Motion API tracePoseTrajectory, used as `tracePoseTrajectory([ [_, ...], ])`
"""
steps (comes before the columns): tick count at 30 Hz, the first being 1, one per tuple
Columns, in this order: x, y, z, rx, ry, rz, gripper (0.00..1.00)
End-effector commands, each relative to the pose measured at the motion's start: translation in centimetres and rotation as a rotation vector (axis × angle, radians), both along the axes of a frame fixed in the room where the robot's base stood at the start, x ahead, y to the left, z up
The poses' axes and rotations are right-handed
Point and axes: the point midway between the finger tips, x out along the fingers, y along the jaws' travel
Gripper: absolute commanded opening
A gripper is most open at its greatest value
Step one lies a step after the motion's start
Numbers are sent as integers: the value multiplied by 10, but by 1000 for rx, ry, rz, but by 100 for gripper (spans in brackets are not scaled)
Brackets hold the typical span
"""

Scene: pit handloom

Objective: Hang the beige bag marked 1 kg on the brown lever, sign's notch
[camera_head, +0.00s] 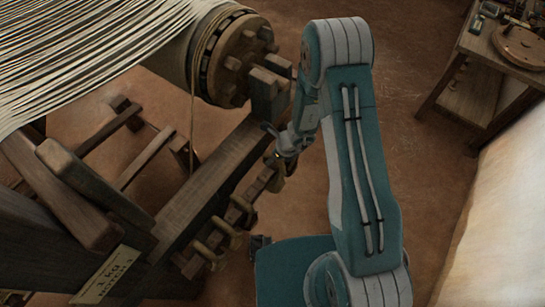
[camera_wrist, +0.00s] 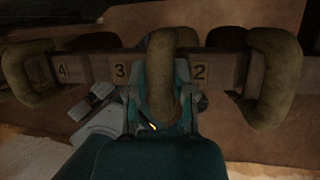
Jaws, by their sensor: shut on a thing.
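The sign (camera_head: 108,276) at the lower left of the head view reads "1 kg" and seems to read "NOTCH 3". The brown lever (camera_wrist: 101,71) crosses the wrist view, with numbers 4, 3 and 2 visible. My gripper (camera_wrist: 162,113) is shut on a beige looped bag (camera_wrist: 161,48), which passes in front of the lever between 3 and 2. Whether it rests on the lever or is only held there, I cannot tell. Its weight mark is not visible. In the head view my gripper (camera_head: 284,155) is at the lever's upper end, its fingers partly hidden.
The warp roller (camera_head: 232,55) and loom beam (camera_head: 205,190) stand left of my arm. A side table (camera_head: 470,45) is at the upper right.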

Motion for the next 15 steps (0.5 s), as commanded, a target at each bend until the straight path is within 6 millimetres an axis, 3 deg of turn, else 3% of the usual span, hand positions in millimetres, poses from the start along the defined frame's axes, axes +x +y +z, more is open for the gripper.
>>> tracePoseTrajectory([
  [9,0,0,-4,-4,2,-1,0],
  [10,0,0,-4,-4,3,-1,40],
  [12,0,-1,-4,-4,3,-1,71],
  [15,0,0,-4,-3,3,0,72],
])
